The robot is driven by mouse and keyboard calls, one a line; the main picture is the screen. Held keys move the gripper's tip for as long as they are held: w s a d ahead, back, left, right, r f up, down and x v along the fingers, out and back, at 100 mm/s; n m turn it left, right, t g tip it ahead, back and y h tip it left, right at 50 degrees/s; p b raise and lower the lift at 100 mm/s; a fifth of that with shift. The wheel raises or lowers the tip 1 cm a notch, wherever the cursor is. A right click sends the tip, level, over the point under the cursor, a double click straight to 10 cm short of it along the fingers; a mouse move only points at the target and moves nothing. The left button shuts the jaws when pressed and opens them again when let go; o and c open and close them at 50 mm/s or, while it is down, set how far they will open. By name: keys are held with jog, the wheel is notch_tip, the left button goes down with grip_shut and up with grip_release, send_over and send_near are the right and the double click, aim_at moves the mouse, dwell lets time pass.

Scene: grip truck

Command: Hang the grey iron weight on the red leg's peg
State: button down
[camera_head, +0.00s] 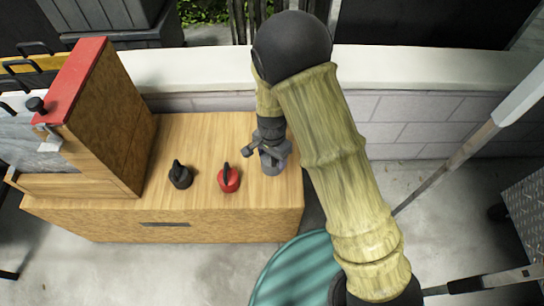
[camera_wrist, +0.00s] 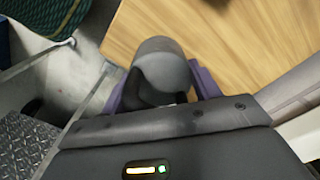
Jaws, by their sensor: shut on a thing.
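The grey iron weight (camera_head: 273,168) is at the right end of the wooden chest top, just below my gripper (camera_head: 268,150). In the wrist view the weight (camera_wrist: 163,62) is a grey rounded body with a dark handle, between the purple fingers of my gripper (camera_wrist: 160,92). My gripper is shut on it, apparently by the handle. The fingers hide part of the handle. I cannot tell whether the weight still touches the wood. I cannot make out a red leg or its peg in either view.
A black weight (camera_head: 180,175) and a red weight (camera_head: 229,178) stand on the wooden chest (camera_head: 120,222), left of the grey one. A red-topped wooden case (camera_head: 110,130) stands at its left. A teal round thing (camera_head: 300,275) is in front. Grey poles (camera_head: 470,150) slant at right.

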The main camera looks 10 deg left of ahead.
jog(key=shift+m, duration=0.6)
notch_tip(320, 180, down, 6)
jog(key=b, duration=0.7)
jog(key=shift+a+f, duration=0.1)
jog(key=shift+f, duration=0.15)
